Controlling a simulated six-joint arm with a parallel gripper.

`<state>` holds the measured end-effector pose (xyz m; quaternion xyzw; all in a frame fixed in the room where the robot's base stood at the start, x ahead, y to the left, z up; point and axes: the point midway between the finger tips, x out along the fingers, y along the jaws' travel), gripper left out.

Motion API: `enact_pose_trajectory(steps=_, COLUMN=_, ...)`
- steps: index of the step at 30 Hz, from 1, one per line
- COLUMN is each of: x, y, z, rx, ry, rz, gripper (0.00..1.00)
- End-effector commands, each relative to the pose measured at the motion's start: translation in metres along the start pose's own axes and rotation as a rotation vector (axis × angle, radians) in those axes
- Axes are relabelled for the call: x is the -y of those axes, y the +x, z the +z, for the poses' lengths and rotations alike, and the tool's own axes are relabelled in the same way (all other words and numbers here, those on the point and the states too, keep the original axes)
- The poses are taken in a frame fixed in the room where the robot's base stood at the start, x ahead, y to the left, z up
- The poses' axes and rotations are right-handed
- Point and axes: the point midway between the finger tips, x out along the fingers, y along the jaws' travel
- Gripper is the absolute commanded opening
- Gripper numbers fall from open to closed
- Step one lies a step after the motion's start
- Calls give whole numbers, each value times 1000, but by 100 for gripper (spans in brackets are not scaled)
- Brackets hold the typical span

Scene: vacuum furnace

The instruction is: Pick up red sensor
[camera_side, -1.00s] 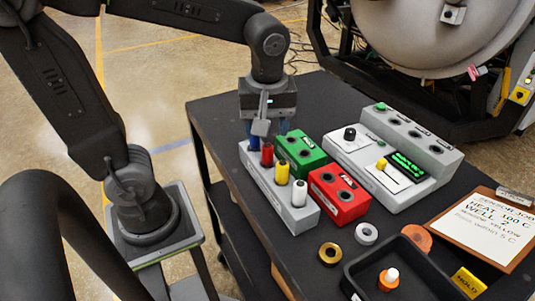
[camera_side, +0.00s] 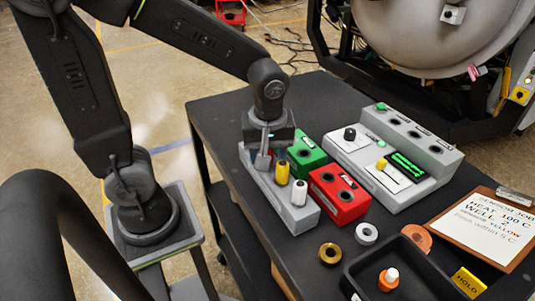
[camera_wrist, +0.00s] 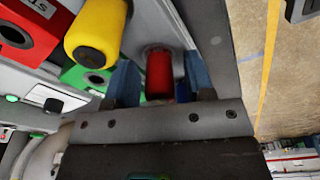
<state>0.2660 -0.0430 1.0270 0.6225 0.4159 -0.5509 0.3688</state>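The red sensor (camera_wrist: 159,74) stands in the grey rack (camera_wrist: 165,20) in the wrist view, seen from above. My gripper (camera_wrist: 161,82) is open, with one blue finger on each side of the red sensor and a narrow gap showing on both sides. In the side view, my gripper (camera_side: 267,148) is low over the back part of the rack (camera_side: 297,215) and hides most of the red sensor. The yellow sensor (camera_side: 282,173) and white sensor (camera_side: 299,193) stand in front of it in the rack.
The green block (camera_side: 305,158) and red block (camera_side: 339,193) with holes stand close right of the rack. The grey heater unit (camera_side: 392,158), metal rings, black tray (camera_side: 353,277) and clipboard (camera_side: 488,226) lie further right. The yellow sensor (camera_wrist: 95,35) is close to my left finger in the wrist view.

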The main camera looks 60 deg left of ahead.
Motion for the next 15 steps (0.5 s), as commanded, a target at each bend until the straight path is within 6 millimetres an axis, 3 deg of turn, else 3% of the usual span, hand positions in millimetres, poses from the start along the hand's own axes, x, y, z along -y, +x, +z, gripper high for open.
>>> enact_pose_trajectory(steps=15, x=0, y=0, z=0, rx=0, ry=0, rz=1, gripper=3)
